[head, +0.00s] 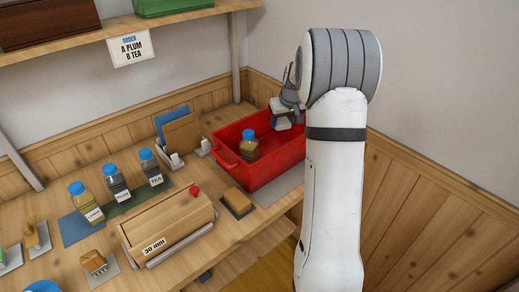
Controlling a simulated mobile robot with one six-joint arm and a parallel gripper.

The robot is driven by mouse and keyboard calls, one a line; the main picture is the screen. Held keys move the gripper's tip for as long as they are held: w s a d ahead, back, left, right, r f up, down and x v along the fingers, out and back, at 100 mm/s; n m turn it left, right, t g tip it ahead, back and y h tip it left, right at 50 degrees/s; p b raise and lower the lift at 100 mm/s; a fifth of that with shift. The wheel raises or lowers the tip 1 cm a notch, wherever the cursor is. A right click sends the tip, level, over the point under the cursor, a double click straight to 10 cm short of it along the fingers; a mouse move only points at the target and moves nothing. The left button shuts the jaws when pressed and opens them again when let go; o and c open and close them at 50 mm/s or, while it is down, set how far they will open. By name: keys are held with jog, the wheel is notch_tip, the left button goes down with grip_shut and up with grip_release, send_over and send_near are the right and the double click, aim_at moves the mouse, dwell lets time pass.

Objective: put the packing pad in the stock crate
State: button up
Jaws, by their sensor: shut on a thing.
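The red crate (278,168), which I take for the stock crate, stands at the back right of the bench. My gripper (284,117) is over the crate's far right part, pointing down. It is shut on a small pale grey thing (282,124), seemingly the packing pad, which is partly hidden by the fingers. The held thing is at about rim height in this view; I cannot tell whether it touches the crate. A jar with a blue lid (249,148) stands inside the crate at the left.
Several blue-lidded jars stand on mats at the left, one labelled TEA (151,168). A wooden block marked 30 mm (168,228) lies in front. A brown block (237,201) sits before the crate. A holder with blue and brown boards (181,132) stands left of the crate.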

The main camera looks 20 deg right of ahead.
jog(key=f, duration=0.6)
jog(key=shift+w+f, duration=0.35)
jog(key=shift+w, duration=0.05)
jog(key=shift+s+f, duration=0.1)
jog(key=shift+f, duration=1.9)
jog(key=shift+f, duration=0.1)
jog(key=shift+f, duration=0.15)
jog(key=o, duration=0.9)
jog(key=shift+o, duration=0.2)
